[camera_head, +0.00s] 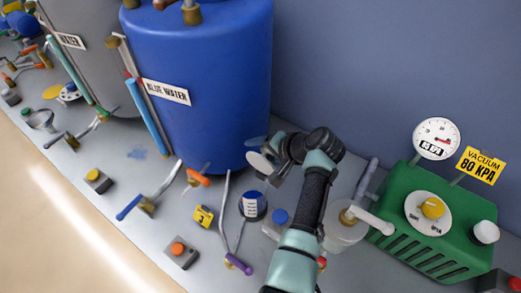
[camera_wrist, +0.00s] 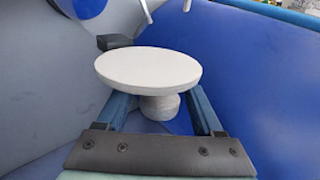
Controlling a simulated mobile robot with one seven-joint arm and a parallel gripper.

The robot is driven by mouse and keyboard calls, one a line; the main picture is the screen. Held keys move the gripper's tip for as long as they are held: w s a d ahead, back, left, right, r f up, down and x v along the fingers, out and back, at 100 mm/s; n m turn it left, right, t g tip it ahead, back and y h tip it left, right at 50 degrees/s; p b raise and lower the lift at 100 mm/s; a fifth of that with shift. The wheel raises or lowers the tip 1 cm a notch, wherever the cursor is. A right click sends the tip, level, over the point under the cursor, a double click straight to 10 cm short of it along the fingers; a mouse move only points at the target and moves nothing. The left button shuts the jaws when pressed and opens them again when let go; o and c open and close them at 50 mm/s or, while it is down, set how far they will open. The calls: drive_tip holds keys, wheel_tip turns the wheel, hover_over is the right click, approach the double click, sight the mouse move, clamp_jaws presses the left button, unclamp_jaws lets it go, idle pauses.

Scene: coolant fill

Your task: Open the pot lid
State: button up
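A white round lid (camera_wrist: 148,68) with a short rounded knob (camera_wrist: 160,106) under its disc sits between the two fingers of my gripper (camera_wrist: 162,100) in the wrist view. The disc hides the fingertips and the exact contact. In the head view the lid (camera_head: 260,166) shows as a pale disc at the end of my gripper (camera_head: 274,154), up beside the base of the blue barrel, apart from any pot. A pale, cup-like vessel (camera_head: 342,234), perhaps the pot, stands right of my forearm, partly hidden by it and by a brass and white fitting.
The blue barrel (camera_head: 205,80) stands close behind my gripper. A green vacuum unit (camera_head: 425,250) with a gauge (camera_head: 437,138) stands at the right. Valves, buttons and a purple-tipped lever (camera_head: 238,264) crowd the grey counter (camera_head: 130,190) at the left and front.

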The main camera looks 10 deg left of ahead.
idle(0.3)
drive_tip(key=b+v, duration=0.1)
drive_tip(key=v, duration=1.2)
drive_tip(key=w+d+r+n+t+h, duration=0.1)
drive_tip(key=w+r+t+h, duration=0.15)
drive_tip(key=r+t, duration=0.75)
drive_tip(key=w+d+r+n+t+h, duration=0.1)
drive_tip(key=w+r+t+h, duration=0.15)
drive_tip(key=r, duration=1.55)
drive_tip(key=s+r+n+t+h, duration=0.1)
drive_tip(key=s+r+t+h, duration=0.2)
drive_tip(key=s+r+t, duration=0.7)
drive_tip(key=s+r, duration=0.9)
drive_tip(key=r, duration=0.3)
drive_tip(key=shift+s+a+r+n, duration=0.2)
drive_tip(key=shift+s+r+n, duration=0.05)
drive_tip(key=shift+r+n, duration=0.15)
